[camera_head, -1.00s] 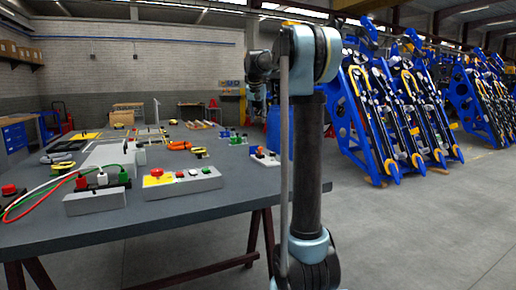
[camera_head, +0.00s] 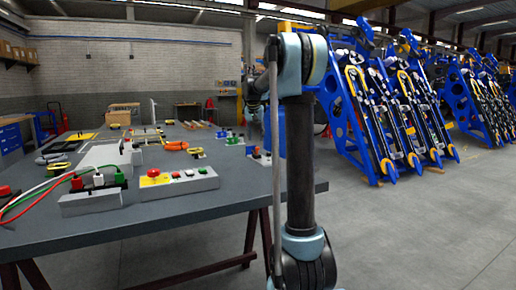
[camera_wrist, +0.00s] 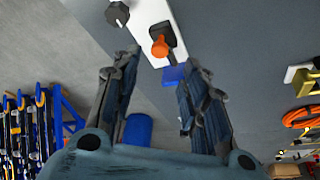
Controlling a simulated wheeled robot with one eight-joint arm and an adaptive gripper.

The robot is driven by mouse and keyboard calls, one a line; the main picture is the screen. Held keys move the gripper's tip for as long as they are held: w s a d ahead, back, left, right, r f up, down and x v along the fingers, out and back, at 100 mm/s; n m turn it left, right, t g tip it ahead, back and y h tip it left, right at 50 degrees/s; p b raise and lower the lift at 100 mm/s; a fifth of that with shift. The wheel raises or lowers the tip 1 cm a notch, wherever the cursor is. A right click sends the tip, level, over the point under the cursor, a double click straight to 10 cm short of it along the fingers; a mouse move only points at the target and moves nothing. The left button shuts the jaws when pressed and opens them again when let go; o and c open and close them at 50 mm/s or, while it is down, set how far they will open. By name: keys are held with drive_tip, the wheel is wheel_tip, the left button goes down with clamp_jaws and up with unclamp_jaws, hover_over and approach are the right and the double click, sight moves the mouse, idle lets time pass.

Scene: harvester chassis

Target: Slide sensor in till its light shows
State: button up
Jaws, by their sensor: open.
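My gripper (camera_wrist: 158,60) is open in the wrist view, with nothing between its fingers. Ahead of the fingertips is a white block (camera_wrist: 148,15) on the grey table. It carries an orange knob (camera_wrist: 160,46) on a dark body, and a dark round knob (camera_wrist: 117,14) is at its left. A small blue piece (camera_wrist: 174,75) lies below the orange knob. I cannot tell which part is the sensor, and I see no lit light. In the head view the small fixtures (camera_head: 260,155) at the table's right edge are partly hidden by my arm.
The grey table (camera_head: 225,195) holds a button box (camera_head: 180,183), a wired terminal block (camera_head: 92,202) and an orange cable coil (camera_head: 175,146). Blue racks (camera_head: 395,110) stand to the right. The floor (camera_head: 420,225) between is clear. A blue cylinder (camera_wrist: 137,130) shows between the fingers' bases in the wrist view.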

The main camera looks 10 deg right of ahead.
sight(257, 148)
drive_tip(key=x, duration=0.6)
drive_tip(key=shift+w+f, duration=0.15)
drive_tip(key=shift+f, duration=0.2)
